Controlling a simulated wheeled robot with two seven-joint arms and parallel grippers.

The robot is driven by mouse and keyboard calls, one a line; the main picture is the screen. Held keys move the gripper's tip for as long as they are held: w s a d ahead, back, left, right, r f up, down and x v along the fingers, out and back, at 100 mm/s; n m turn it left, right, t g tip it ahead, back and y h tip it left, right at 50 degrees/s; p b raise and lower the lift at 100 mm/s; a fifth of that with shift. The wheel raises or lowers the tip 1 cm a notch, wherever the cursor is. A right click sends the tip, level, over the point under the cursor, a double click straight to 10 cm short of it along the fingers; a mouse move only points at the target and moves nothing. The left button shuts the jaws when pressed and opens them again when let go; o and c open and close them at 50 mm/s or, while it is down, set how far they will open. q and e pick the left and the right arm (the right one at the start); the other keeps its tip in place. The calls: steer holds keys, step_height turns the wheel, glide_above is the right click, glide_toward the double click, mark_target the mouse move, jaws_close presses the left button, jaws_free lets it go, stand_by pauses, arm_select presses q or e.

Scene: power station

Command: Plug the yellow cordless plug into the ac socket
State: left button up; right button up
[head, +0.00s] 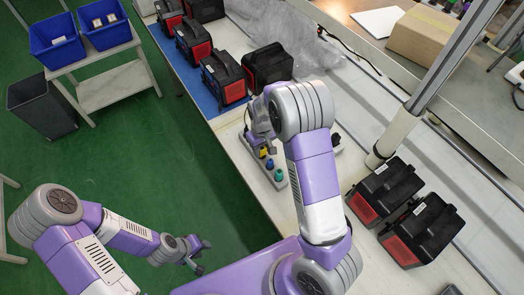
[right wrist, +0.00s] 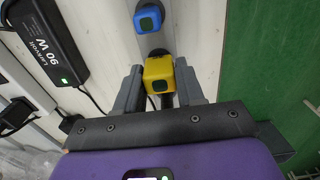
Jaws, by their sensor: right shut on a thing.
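The yellow plug (right wrist: 158,73) is between the two fingers of my right gripper (right wrist: 159,88) in the right wrist view, and the gripper is shut on it. A blue plug (right wrist: 148,18) stands just beyond it. In the head view my right arm hides most of that gripper, above a grey holder with small blue, yellow and teal pieces (head: 279,175). I cannot tell whether the yellow piece there is the held one. My left gripper (head: 203,257) is open and empty, low over the green floor. I cannot make out the ac socket for certain.
A black 90 W power brick (right wrist: 45,40) and a white strip (right wrist: 22,92) with cables lie left of the gripper. Black-and-red cases (head: 222,77) line the bench's far end; two more (head: 420,230) stand at right. A post (head: 400,135) rises behind my arm.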

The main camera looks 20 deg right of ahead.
mark_target(262, 148)
steer(key=shift+r+p, duration=2)
steer(key=shift+r, duration=0.65)
